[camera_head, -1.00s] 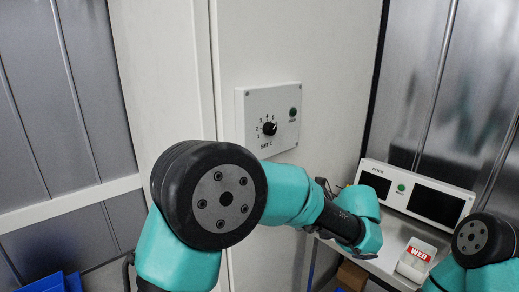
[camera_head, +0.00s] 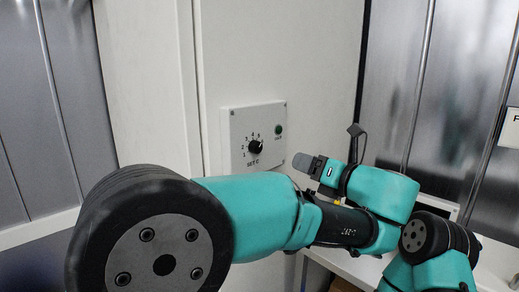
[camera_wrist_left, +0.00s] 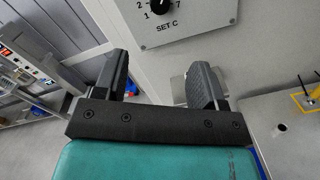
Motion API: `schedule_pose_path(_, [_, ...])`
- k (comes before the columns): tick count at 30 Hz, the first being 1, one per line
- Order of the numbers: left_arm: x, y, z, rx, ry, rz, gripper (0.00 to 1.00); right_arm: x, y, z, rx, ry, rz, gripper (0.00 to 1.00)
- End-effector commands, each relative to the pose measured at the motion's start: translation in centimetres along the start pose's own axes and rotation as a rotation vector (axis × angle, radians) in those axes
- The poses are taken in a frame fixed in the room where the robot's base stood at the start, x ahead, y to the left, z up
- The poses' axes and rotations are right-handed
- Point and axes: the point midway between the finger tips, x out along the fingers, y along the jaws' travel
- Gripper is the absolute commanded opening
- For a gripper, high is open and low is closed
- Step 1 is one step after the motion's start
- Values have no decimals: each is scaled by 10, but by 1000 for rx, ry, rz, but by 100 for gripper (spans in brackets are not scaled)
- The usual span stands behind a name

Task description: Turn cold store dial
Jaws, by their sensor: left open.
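The black cold store dial (camera_head: 255,147) sits on a white panel (camera_head: 238,122) marked with numbers and "SET C". Its exact setting is too small to read. The dial (camera_wrist_left: 162,6) also shows at the top of the left wrist view, partly cut off. My left gripper (camera_head: 303,162) is open and empty, just right of and slightly below the panel in the head view, apart from the dial. In the left wrist view its two fingers (camera_wrist_left: 160,66) are spread, with the dial beyond them. My right gripper is not in view.
The panel is on a white cabinet wall (camera_head: 300,50) and carries a small green button (camera_head: 278,130). Grey metal wall panels stand left and right. A pale bench (camera_head: 345,268) lies at lower right, largely behind my arms. The wrist view shows shelving (camera_wrist_left: 30,85) at left.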

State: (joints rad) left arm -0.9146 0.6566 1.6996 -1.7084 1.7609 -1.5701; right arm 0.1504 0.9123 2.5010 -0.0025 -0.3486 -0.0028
Motion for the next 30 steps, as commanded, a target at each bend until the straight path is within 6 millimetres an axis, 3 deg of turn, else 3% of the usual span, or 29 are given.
schedule_pose_path(8, [33, 0, -1, 0, 4, 2, 64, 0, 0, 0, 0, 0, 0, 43])
schedule_pose_path(30, [155, 0, -1, 0, 3, 1, 64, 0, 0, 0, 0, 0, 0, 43])
